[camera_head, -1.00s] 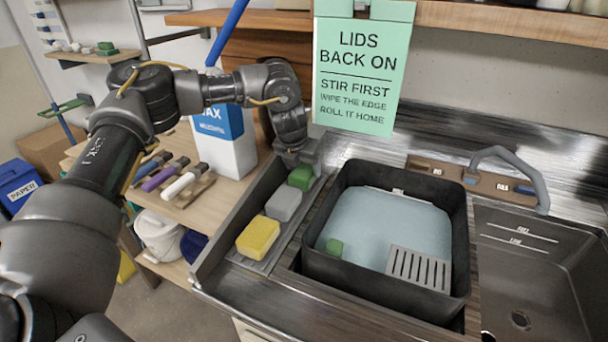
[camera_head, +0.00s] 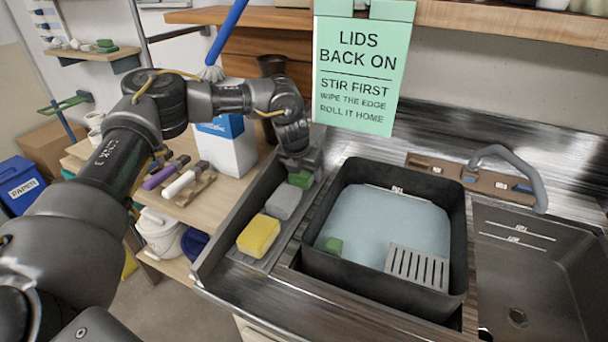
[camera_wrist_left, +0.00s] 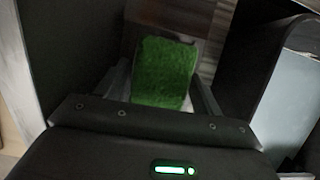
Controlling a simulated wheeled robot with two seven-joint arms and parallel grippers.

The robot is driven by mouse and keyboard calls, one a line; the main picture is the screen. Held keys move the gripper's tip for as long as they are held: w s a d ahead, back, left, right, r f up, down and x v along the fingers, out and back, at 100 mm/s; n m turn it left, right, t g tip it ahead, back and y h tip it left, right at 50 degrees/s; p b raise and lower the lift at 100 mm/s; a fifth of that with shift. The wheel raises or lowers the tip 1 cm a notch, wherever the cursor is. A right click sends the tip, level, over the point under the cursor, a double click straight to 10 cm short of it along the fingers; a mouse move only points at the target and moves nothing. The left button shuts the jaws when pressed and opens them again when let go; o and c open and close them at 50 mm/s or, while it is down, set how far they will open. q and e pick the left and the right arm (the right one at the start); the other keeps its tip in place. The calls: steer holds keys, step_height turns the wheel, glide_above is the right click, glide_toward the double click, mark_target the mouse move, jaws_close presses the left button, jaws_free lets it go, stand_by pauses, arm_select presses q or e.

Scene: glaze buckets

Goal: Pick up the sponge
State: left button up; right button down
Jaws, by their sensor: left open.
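A narrow tray (camera_head: 207,266) left of the black basin holds a yellow sponge (camera_head: 258,236), a grey block (camera_head: 284,201) and a green sponge (camera_head: 300,179) in a row, the green one farthest back. My left gripper (camera_head: 303,166) is at the green sponge, pointing down and covering its far part. In the left wrist view the green sponge (camera_wrist_left: 163,72) lies between the two open fingers. I cannot tell whether either finger touches it. My right gripper is not in view.
A green sign (camera_head: 361,70) hangs behind. A blue-and-white box (camera_head: 228,150) stands left of my gripper.

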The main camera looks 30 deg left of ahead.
arm_select(q)
steer(key=c, duration=0.7)
steer(key=shift+c, duration=0.2)
steer(key=shift+r, duration=0.1)
